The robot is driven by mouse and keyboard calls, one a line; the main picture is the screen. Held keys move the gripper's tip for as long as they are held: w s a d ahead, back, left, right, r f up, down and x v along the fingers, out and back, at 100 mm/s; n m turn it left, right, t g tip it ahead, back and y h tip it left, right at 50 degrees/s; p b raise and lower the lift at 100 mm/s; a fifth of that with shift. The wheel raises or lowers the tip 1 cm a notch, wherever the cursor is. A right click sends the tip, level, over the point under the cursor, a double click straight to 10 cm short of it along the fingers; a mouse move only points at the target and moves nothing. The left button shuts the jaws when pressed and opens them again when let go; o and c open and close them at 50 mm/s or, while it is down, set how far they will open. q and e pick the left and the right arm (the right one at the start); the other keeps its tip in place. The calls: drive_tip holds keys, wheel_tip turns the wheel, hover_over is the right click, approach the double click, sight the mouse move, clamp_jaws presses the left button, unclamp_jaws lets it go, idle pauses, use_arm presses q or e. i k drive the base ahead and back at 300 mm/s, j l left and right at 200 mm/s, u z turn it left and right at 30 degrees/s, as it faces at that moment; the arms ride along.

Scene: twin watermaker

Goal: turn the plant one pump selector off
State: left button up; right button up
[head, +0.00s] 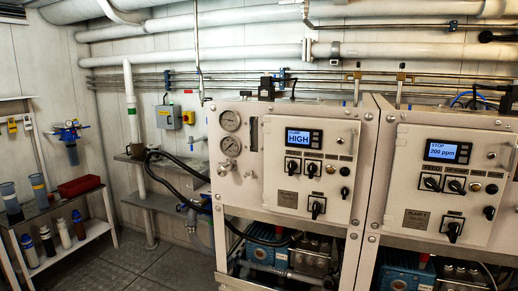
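The left control panel (308,180) is on a white cabinet in the middle of the head view. I take it as plant one; its nameplate (288,199) is too small to read surely. Its blue display (299,138) reads HIGH. Two black selectors, a left one (293,166) and a right one (312,169), sit side by side below the display. Another black selector (317,208) sits low on the panel, and a black knob (345,192) is at right. Their labels are unreadable, so I cannot tell which is the pump selector. Neither gripper is in view.
A similar right panel (446,185) shows STOP 200 ppm. Two gauges, upper (230,120) and lower (230,146), are left of the plant one panel. A black hose (180,165) bows out at left. A shelf (65,240) with bottles stands far left. The floor (140,265) between is clear.

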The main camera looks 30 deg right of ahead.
sight(312, 167)
drive_tip(key=z, duration=0.9)
